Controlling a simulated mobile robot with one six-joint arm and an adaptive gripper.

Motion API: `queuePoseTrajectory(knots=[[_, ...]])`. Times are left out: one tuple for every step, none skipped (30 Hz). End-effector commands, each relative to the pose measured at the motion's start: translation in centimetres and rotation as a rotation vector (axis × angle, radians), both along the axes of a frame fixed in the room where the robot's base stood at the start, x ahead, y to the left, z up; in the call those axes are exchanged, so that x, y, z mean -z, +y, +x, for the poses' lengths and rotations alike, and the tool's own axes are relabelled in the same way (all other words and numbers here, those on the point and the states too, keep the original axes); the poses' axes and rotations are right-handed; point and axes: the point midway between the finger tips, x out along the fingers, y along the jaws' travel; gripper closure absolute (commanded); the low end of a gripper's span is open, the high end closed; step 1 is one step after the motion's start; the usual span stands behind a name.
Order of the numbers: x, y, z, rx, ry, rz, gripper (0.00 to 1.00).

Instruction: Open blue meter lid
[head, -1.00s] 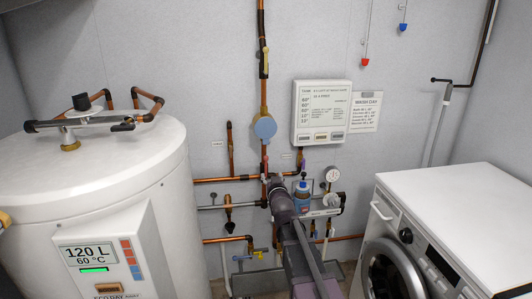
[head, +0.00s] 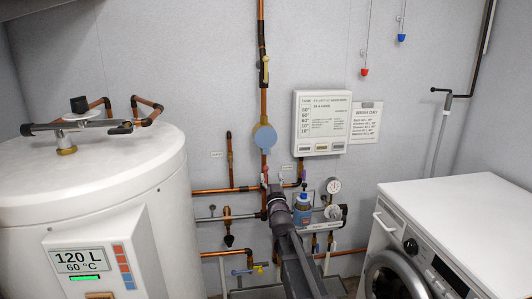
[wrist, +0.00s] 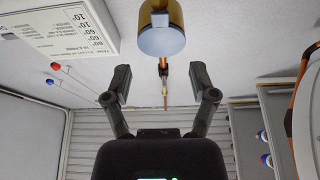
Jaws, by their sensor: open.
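The blue meter lid (head: 264,137) is a round, pale blue disc on the front of a brass meter body on the vertical copper pipe. It looks closed, lying flat over the meter face. In the wrist view the lid (wrist: 162,43) shows at the top, with the brass body (wrist: 166,12) behind it. My gripper (head: 274,184) is below the meter in the head view, apart from it. In the wrist view my gripper (wrist: 157,80) has its two fingers spread wide with nothing between them. The lid lies beyond the fingertips, roughly centred between them.
A white panel (head: 322,97) hangs right of the meter. Copper pipes, valves, a blue bottle (head: 303,213) and a gauge (head: 334,185) crowd the wall around my gripper. A water heater (head: 90,180) stands left, a washing machine (head: 465,215) right. The wall left of the meter is clear.

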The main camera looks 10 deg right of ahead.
Motion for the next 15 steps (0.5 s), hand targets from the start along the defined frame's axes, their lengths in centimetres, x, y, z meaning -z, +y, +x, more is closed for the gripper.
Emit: queuePoseTrajectory(knots=[[-0.2, 0.0, 0.4, 0.0, 0.0, 0.0, 0.26], [-0.3, 0.0, 0.5, 0.0, 0.0, 0.0, 0.26], [-0.4, 0.0, 0.8, 0.0, 0.0, 0.0, 0.26], [-0.5, 0.0, 1.1, 0.0, 0.001, 0.0, 0.26], [-0.6, 0.0, 1.4, 0.0, 0.001, 0.0, 0.26], [-0.8, 0.0, 1.8, 0.0, 0.001, 0.0, 0.26], [-1.0, 0.0, 2.1, 0.0, 0.001, 0.0, 0.26], [-1.1, 0.0, 2.5, 0.0, 0.001, 0.0, 0.26], [-1.4, 0.0, 3.0, 0.0, 0.001, 0.0, 0.26], [-1.5, 0.0, 3.4, 0.0, 0.001, 0.0, 0.26], [-1.7, 0.0, 3.8, 0.0, 0.001, 0.0, 0.26], [-1.9, 0.0, 4.3, 0.0, 0.001, 0.0, 0.26], [-2.1, 0.0, 4.8, 0.0, 0.001, 0.0, 0.26], [-2.3, 0.0, 5.2, 0.0, 0.001, 0.0, 0.26], [-2.5, 0.0, 5.8, 0.0, 0.001, 0.0, 0.26]])
